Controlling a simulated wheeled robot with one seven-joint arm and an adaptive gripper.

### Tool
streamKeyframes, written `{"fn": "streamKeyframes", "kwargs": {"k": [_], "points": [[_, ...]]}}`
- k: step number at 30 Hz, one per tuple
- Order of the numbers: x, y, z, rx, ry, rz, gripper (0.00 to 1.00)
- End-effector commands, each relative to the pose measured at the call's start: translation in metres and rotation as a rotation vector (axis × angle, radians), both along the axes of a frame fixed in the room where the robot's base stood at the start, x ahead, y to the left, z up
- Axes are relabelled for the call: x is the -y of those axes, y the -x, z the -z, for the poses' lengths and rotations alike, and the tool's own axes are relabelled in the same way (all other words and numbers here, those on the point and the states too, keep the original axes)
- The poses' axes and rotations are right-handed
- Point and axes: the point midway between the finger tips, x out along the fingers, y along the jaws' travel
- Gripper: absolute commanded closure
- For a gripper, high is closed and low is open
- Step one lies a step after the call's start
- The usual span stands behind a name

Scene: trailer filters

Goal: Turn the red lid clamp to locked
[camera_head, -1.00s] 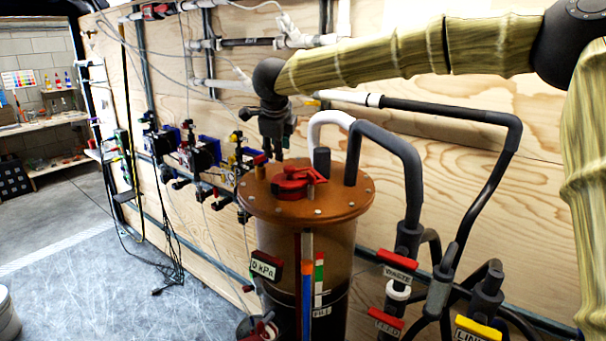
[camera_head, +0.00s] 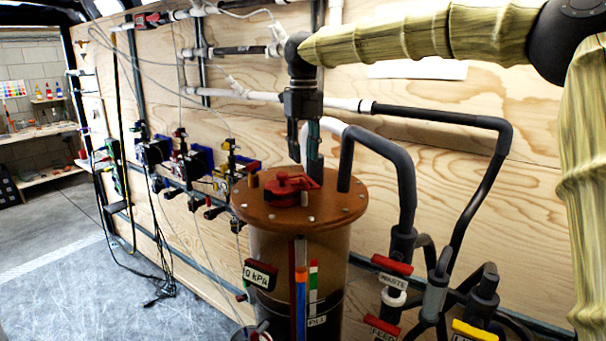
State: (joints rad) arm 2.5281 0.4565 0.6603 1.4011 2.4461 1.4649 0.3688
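The red lid clamp (camera_head: 288,185) sits on the round copper-brown lid (camera_head: 325,207) of the filter tank (camera_head: 330,250). Its handle points to the right in the picture; I cannot tell from its look whether it is locked. My gripper (camera_head: 302,150) hangs pointing down, above and behind the clamp's right part in the picture. It appears apart from the clamp, though depth is hard to judge. Its fingers overlap dark and grey-green parts behind them, so their opening is unclear. Nothing is seen held.
A thick dark hose (camera_head: 405,185) and a white hose rise close to the lid's right side. Small bolts ring the lid. The pressure display (camera_head: 260,274) hangs at the tank's front left. Wall pipes and a plywood wall (camera_head: 450,160) stand behind. Floor at left is mostly clear.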

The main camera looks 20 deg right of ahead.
Motion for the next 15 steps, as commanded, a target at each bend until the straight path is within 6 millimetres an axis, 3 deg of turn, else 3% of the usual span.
{"fn": "streamKeyframes", "kwargs": {"k": [9, 15], "points": [[0.000, 0.000, 0.048, -0.002, 0.000, -0.001, 0.71], [-0.001, 0.000, 0.065, -0.001, 0.001, -0.002, 0.71]]}}
